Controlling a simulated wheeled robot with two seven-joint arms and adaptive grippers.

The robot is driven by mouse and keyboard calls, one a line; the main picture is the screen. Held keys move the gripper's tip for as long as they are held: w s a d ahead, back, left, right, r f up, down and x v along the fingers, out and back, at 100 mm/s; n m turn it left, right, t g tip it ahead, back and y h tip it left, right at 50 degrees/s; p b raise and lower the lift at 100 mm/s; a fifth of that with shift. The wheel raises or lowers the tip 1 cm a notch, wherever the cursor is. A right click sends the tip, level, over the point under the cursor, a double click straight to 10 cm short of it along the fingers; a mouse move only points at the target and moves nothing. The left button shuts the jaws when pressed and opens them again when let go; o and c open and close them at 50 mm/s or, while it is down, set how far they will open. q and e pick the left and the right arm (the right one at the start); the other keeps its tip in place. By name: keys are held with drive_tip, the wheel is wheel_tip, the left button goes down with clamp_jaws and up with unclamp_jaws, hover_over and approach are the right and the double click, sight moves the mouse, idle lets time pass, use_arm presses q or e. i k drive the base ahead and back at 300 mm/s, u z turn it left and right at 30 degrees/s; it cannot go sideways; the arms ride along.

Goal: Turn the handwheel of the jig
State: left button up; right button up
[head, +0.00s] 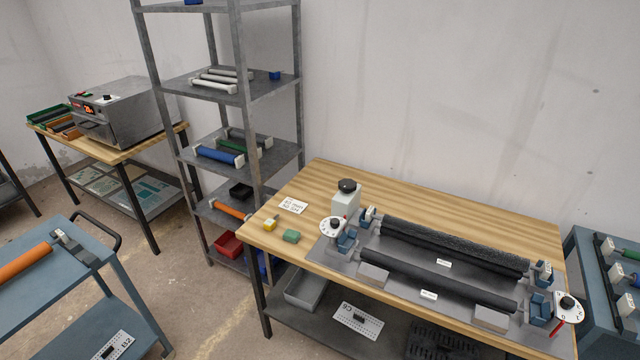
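The jig (345,262) lies on the wooden table: a grey base plate carrying a rough black roller (455,246) at the back and a smoother dark roller (440,280) in front. Blue blocks hold the roller ends. A white disc with a black hub (333,228) stands at its left end. A similar white disc (569,307) with a red part below it stands at its right end. I cannot tell which round part is the handwheel. Neither of my grippers is in view.
A bottle-like grey box with a black knob (346,195) stands behind the jig's left end. Small yellow (270,224) and green (291,236) blocks lie left of it. A metal shelf (245,85), a blue cart (75,270) and a blue-grey unit (590,262) flank the table.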

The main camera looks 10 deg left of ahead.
sight(345, 185)
drive_tip(key=u, duration=0.85)
drive_tip(key=i, duration=1.25)
drive_tip(key=z, duration=0.3)
